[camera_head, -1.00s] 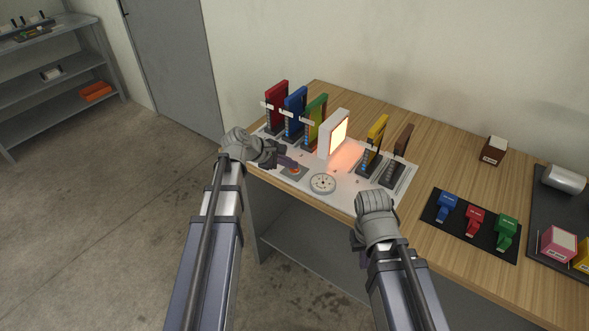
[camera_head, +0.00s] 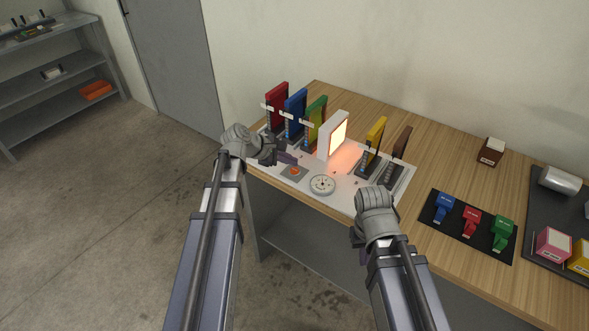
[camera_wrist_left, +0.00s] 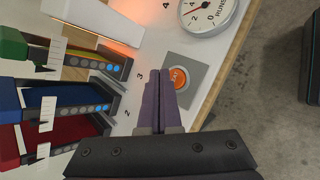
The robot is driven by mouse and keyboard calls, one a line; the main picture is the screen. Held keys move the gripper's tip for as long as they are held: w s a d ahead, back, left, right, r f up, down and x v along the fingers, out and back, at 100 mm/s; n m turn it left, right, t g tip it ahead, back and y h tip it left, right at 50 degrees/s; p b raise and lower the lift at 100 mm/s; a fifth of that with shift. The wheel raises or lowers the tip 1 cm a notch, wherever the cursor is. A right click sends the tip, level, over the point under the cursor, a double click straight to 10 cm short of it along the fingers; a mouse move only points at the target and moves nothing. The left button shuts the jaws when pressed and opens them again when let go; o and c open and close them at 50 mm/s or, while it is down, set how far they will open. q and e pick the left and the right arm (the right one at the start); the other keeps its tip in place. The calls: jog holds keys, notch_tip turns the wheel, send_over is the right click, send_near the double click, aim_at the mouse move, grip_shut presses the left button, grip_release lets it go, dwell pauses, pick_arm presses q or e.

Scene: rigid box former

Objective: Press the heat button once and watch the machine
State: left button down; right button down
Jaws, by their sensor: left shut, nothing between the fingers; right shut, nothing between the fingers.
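The heat button (camera_head: 294,171) is a round orange button on a grey square plate at the front of the white machine board (camera_head: 345,190). It also shows in the left wrist view (camera_wrist_left: 179,79). My left gripper (camera_head: 293,160) is shut and empty, its tips close beside the button; in the left wrist view its dark fingers (camera_wrist_left: 164,80) end at the button's edge, and I cannot tell if they touch it. A white panel (camera_head: 333,135) glows orange-white on its right face. A round dial (camera_head: 322,184) sits right of the button. My right gripper's fingers are hidden behind its wrist.
Red (camera_head: 277,104), blue (camera_head: 295,112) and green (camera_head: 315,115) upright plates stand left of the glowing panel; yellow (camera_head: 376,133) and brown (camera_head: 401,141) ones stand right. A black mat (camera_head: 487,245) with coloured pieces lies at right. Bare wood lies behind the board.

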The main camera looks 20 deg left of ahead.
aim_at(291, 171)
pick_arm(q)
jog(key=shift+r+p, duration=2.2)
jog(key=shift+r, duration=0.2)
jog(key=shift+f, duration=0.1)
jog(key=s+d+m, duration=0.1)
jog(key=s+d+f+m+g, duration=0.1)
jog(key=d, duration=0.1)
jog(key=s+d+f+m, duration=0.1)
jog(key=d, duration=0.1)
jog(key=shift+s+m+g, duration=0.3)
jog(key=shift+g, duration=0.1)
jog(key=s+d+f+m+g+y, duration=0.2)
jog(key=s+d+m+y, duration=0.2)
jog(key=s+m, duration=0.5)
jog(key=s+d+f+m+g+y, duration=0.2)
jog(key=s+d+m, duration=0.3)
jog(key=s+m, duration=0.4)
jog(key=shift+s+d+f+g+y, duration=0.25)
jog(key=shift+s+g+y, duration=0.25)
jog(key=shift+s+y, duration=0.45)
